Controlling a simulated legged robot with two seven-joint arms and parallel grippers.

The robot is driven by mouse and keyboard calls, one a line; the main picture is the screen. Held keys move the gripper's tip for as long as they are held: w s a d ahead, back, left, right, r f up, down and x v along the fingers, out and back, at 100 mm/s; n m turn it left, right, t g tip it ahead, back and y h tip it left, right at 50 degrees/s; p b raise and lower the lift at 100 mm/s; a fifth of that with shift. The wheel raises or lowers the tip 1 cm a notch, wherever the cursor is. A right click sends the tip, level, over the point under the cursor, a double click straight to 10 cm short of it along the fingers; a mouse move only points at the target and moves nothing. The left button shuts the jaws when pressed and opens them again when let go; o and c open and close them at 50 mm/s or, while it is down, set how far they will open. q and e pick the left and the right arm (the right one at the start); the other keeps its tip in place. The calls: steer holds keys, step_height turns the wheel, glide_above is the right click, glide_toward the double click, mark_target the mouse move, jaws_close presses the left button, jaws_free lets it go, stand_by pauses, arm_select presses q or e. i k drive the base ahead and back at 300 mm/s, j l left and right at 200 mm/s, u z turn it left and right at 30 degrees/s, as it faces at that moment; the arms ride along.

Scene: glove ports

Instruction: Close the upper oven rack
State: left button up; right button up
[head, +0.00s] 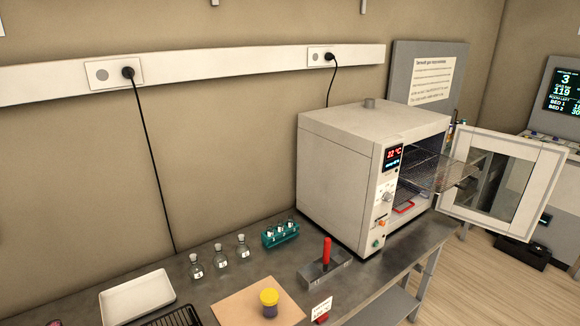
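The oven (345,170) is a pale box at the back right of the bench, with a lit red and blue display on its front. Its glass door (503,184) stands wide open, swung out to the right. The upper rack (440,172) is a wire shelf that sticks out of the oven's opening toward the door. A red item (404,207) shows low in the opening. The oven's inside is partly hidden by its front panel. Neither of my grippers shows in the head view.
On the bench (235,262) are a white tray (137,298), small bottles (220,256), a teal rack (280,234), a yellow-lidded jar (269,302) and a red-handled tool (326,255). Monitoring equipment (562,95) stands at the right. Wood floor shows below the door.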

mark_target(456, 185)
steer(key=i+l, duration=0.15)
steer(key=l, duration=0.25)
steer(key=i+l, duration=0.2)
steer(key=l, duration=0.2)
steer(key=i+l, duration=0.15)
steer(key=l, duration=0.2)
